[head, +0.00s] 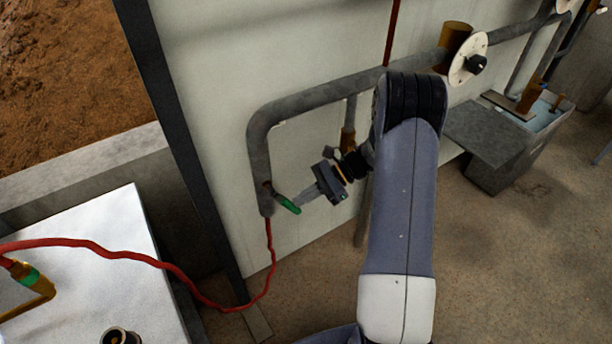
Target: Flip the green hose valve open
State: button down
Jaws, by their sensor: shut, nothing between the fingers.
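The green hose valve handle (289,204) shows near the lower end of the grey pipe (258,165). It slants down to the right. A red hose (269,250) hangs from the pipe end below it. My gripper (300,202) is shut and empty, with its fingertips at the handle's right side. They look very close to the handle; I cannot tell if they touch. My arm comes in from the lower right and hides part of the wall and pipes behind it.
A white table (100,285) at lower left bears a brass fitting with a green band (32,280). A dark post (180,130) stands left of the pipe. The floor at right is clear.

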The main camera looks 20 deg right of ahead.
aim_at(295, 210)
jog(key=shift+s+a+f+y+b, duration=0.2)
jog(key=shift+a+f+y+b, duration=0.25)
jog(key=shift+f+y, duration=0.3)
jog(key=shift+s+a+f+b, duration=0.25)
jog(key=shift+a+f, duration=0.15)
jog(key=shift+a, duration=0.25)
jog(key=shift+s+a+f+b, duration=0.15)
jog(key=shift+a+f+b, duration=0.15)
jog(key=shift+a, duration=0.3)
jog(key=shift+s+f, duration=0.1)
jog(key=shift+f, duration=0.05)
